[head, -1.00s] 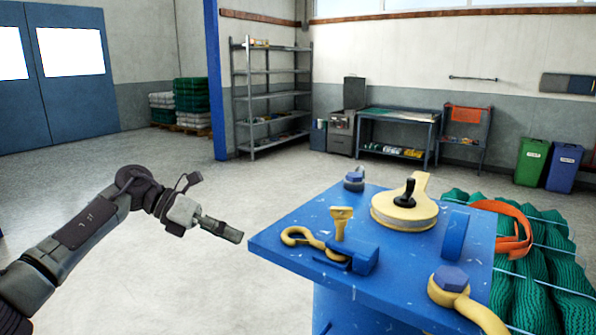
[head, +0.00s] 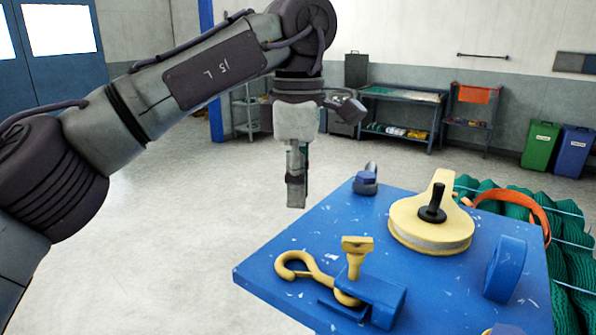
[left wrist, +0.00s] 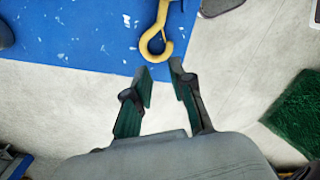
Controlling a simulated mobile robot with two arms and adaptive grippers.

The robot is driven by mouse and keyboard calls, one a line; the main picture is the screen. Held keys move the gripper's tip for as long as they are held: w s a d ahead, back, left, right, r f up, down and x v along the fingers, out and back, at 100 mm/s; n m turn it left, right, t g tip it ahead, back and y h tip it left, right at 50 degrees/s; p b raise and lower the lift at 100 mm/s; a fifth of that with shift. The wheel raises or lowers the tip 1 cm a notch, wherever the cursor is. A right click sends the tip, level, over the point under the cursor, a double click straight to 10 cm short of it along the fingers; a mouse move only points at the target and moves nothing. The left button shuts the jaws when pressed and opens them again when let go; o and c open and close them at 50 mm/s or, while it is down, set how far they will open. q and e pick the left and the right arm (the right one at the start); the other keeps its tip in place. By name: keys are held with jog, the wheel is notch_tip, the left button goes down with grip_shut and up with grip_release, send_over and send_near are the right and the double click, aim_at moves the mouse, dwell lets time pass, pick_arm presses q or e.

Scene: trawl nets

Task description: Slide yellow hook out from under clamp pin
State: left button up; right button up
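The yellow hook (head: 297,266) lies flat on the blue table (head: 290,240), its curved end to the left and its shank running into the blue clamp (head: 384,300). The yellow clamp pin (head: 356,255) stands upright over the shank, its wide head on top. In the left wrist view the hook (left wrist: 153,45) lies just beyond my fingertips, its curve near the table edge. My left gripper (head: 297,200) points down, above and behind the hook, apart from it. In the left wrist view its fingers (left wrist: 160,75) are spread and empty. My right gripper is not in view.
A yellow pulley with a black handle (head: 432,220), a blue upright plate (head: 506,270) and a bolt (head: 366,182) stand on the table. Green netting (head: 575,262) with an orange strap lies to the right. The floor left of the table is clear.

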pick_arm(q)
send_over(298, 281)
notch_tip(298, 281, down, 6)
jog(key=r, duration=0.1)
notch_tip(298, 281, down, 8)
jog(key=shift+r+p, duration=0.15)
jog(key=shift+p, duration=0.85)
jog(key=shift+f, duration=0.2)
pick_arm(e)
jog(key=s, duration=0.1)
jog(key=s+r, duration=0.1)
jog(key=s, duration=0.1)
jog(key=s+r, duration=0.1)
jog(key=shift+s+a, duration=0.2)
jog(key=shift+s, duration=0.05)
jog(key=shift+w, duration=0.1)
pick_arm(q)
grip_shut()
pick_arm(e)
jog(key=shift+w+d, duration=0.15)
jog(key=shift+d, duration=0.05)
